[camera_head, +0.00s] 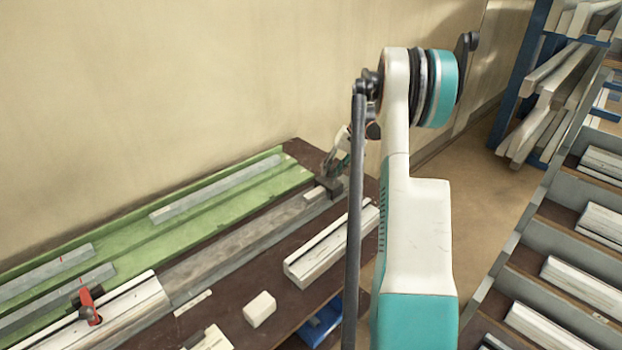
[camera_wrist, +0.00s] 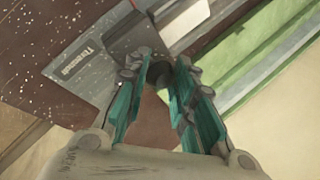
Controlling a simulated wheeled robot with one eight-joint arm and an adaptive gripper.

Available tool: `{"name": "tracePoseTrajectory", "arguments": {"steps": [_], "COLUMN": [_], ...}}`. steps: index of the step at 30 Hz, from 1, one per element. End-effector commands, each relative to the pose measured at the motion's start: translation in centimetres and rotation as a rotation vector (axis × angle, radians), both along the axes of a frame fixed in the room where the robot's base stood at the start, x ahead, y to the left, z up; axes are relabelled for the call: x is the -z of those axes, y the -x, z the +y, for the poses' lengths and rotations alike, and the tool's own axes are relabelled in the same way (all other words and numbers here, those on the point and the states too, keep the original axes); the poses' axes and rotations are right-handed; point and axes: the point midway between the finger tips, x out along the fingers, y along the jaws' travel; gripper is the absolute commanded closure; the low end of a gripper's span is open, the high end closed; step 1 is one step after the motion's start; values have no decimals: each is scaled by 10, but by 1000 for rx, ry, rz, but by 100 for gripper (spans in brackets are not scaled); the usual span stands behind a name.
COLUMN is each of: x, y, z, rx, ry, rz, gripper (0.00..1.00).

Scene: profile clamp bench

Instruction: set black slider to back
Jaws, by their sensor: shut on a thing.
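The black slider (camera_head: 331,188) is a dark block at the far right end of the grey rail (camera_head: 240,240) on the bench. In the wrist view the slider (camera_wrist: 135,40) is a dark block just beyond my fingertips. My gripper (camera_head: 340,163) reaches down over it, with its teal fingers (camera_wrist: 158,68) shut on the slider's dark upper part. The fingers hide part of the slider. A red-handled clamp (camera_head: 88,305) stands at the near left end of the rail, by a white profile (camera_head: 135,305).
A green bed (camera_head: 200,225) with grey strips runs behind the rail, along the wall. A white profile (camera_head: 320,250) and a small white block (camera_head: 260,308) lie on the brown bench top in front. Racks of profiles (camera_head: 570,250) stand at the right.

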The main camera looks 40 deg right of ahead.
Motion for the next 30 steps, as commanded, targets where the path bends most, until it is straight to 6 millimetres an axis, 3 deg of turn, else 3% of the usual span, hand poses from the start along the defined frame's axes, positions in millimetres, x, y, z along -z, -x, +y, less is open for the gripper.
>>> {"name": "tracePoseTrajectory", "arguments": {"steps": [1, 3, 9, 15, 26, 27, 29, 30], "x": [0, 0, 1, 1, 0, 0, 0, 0], "y": [2, 2, 1, 1, 1, 1, 1, 1], "z": [-17, -31, -61, -73, -76, -76, -76, -76], "rx": [5, 3, 2, 2, 5, 5, 5, 4], "ry": [2, 2, 1, 3, 5, 6, 5, 4], "rz": [2, 2, 3, 3, 1, 0, 1, 1], "gripper": [100, 100, 100, 100, 100, 70, 56, 55]}}
